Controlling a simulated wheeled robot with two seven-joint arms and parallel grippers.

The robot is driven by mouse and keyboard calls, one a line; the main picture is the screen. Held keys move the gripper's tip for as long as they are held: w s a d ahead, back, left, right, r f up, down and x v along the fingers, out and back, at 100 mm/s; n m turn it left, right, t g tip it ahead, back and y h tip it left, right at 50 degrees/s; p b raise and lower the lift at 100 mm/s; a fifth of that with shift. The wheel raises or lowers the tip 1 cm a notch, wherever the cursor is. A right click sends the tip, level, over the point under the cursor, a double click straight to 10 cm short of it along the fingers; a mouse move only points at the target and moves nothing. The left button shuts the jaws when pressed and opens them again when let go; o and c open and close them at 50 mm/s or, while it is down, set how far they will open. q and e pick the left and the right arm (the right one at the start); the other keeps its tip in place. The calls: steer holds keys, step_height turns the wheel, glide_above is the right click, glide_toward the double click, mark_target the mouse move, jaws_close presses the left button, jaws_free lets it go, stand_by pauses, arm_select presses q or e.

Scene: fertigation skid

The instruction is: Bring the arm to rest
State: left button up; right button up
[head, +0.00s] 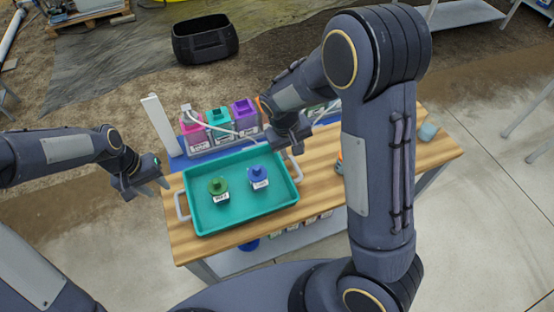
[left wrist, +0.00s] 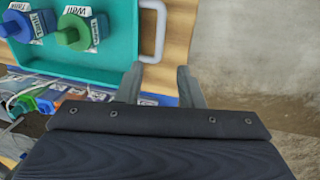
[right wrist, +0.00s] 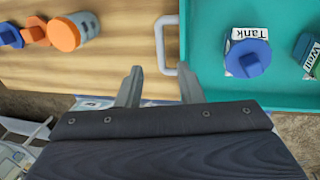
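My left gripper (head: 158,187) is open and empty, just off the left side of a teal tray (head: 225,222); its parted fingers (left wrist: 160,85) show nothing between them in the left wrist view. My right gripper (head: 294,148) is open and empty by the tray's far right corner, partly hidden behind my right arm; its fingers (right wrist: 160,85) are apart in the right wrist view. In the tray stand a green-topped piece (head: 217,186) labelled "Well" and a blue-topped piece (head: 258,174) labelled "Tank" (right wrist: 248,58). Neither gripper touches them.
The tray lies on a wooden table (head: 420,154). Pink (head: 194,130), green (head: 219,120) and purple (head: 244,111) containers stand behind it, beside a white upright panel (head: 159,126). An orange-lidded jar (right wrist: 66,34) is right of the tray. A black tub (head: 205,42) sits on the ground.

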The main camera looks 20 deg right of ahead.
stand_by(0.3)
